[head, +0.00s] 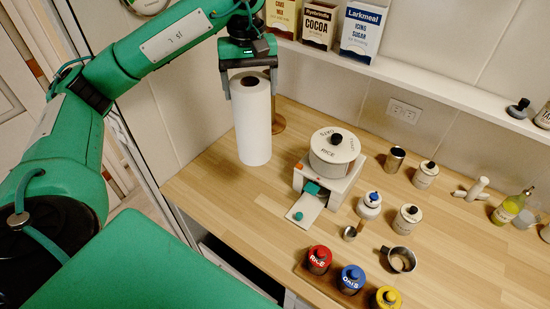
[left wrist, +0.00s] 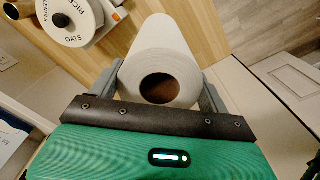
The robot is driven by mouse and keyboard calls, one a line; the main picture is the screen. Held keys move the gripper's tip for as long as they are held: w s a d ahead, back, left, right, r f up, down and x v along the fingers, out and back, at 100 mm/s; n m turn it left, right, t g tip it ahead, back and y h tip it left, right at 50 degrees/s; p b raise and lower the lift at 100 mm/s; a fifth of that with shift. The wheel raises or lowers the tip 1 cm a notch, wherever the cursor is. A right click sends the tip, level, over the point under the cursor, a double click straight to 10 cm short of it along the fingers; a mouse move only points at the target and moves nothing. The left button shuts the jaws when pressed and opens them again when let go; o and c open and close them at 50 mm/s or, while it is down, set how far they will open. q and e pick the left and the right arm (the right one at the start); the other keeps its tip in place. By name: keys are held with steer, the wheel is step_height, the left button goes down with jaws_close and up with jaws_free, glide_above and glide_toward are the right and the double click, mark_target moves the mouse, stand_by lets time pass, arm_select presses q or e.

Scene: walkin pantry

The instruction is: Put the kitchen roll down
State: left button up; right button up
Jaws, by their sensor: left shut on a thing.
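The white kitchen roll (head: 253,125) is upright at the back left of the wooden counter (head: 222,196). My left gripper (head: 249,84) comes from above, with one finger on each side of the roll's upper end, shut on it. In the left wrist view the roll (left wrist: 176,50) sits between the two grey fingers (left wrist: 160,92), its brown hollow core facing the camera. The roll's lower end appears over the counter. I cannot tell whether it touches the wood. My right gripper is not in view.
A brown round stand (head: 278,126) shows partly behind the roll. Just right is a white dispenser (head: 342,187) with a round RICE container (head: 335,150) on top. Red (head: 318,260) and blue (head: 351,279) canisters stand in front. A shelf (head: 420,93) with boxes runs above. The counter's left end is bare.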

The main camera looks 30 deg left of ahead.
arm_select(q)
step_height(320, 180, down, 18)
steer(key=p, duration=0.3)
steer(key=shift+f, duration=0.15)
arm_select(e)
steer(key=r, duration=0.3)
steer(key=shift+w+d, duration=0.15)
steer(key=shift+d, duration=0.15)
arm_select(q)
steer(key=shift+f, duration=0.1)
steer(key=o, duration=1.3)
steer(key=shift+o, duration=0.3)
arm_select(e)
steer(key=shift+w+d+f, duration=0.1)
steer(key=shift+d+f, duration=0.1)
